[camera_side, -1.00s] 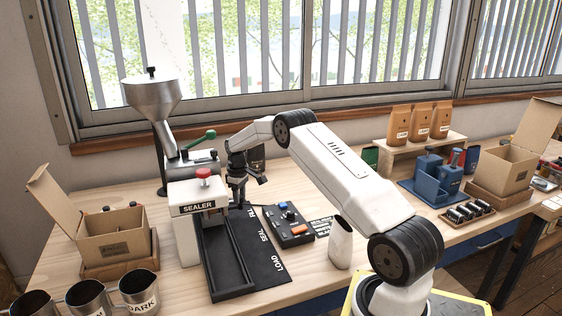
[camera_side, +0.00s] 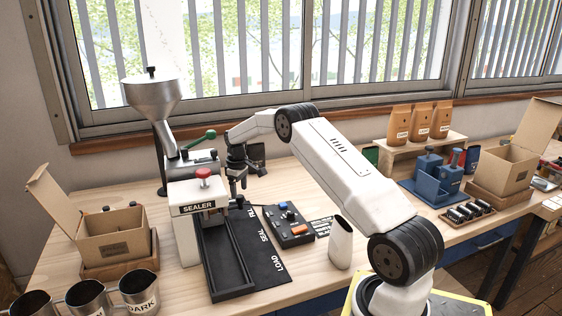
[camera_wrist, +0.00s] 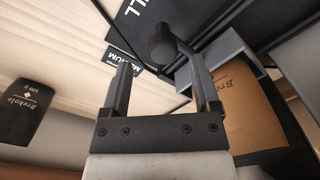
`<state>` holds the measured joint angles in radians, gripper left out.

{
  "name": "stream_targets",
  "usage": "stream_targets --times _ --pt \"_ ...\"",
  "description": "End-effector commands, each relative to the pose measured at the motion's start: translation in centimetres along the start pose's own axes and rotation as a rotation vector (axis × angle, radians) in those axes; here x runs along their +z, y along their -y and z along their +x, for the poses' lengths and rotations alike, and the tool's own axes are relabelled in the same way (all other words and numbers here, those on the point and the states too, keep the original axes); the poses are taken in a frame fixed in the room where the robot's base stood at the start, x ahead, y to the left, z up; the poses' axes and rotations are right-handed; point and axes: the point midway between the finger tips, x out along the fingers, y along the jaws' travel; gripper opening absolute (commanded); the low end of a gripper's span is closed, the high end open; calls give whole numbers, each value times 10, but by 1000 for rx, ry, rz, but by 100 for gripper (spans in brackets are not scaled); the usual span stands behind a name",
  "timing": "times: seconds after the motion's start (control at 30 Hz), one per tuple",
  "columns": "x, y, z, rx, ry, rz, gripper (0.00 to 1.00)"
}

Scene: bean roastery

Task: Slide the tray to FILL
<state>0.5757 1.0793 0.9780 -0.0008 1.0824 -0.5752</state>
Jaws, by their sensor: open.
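The tray shows in the wrist view as a grey-walled holder (camera_wrist: 228,58) at the right, with a brown coffee bag (camera_wrist: 250,108) against it. A dark round knob (camera_wrist: 161,40) on a short stem sticks out from the tray's side. My gripper (camera_wrist: 160,72) is open. Its right finger overlaps the stem, and the knob shows just beyond the gap; I cannot tell whether they touch. In the side view my gripper (camera_side: 238,188) is low beside the sealer, at the FILL end of the black track (camera_side: 254,262). The tray is mostly hidden there.
The sealer (camera_side: 192,222) stands over the track's left side. A button box (camera_side: 290,228) sits close to its right. A hopper machine (camera_side: 153,98) stands behind. A white cup-like cylinder (camera_side: 341,244) stands near my arm. A black bag (camera_wrist: 24,108) shows at left in the wrist view.

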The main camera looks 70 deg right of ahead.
Motion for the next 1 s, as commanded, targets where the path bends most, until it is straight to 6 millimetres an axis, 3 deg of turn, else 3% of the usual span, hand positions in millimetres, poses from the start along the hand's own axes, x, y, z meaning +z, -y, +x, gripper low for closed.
stream_targets --times 0.2,0.4,1.0 --pt "0 -1 -30 2 -2 0 79" --pt "0 -1 -47 2 -1 0 79" --pt "-5 -7 -61 49 -26 -14 79"
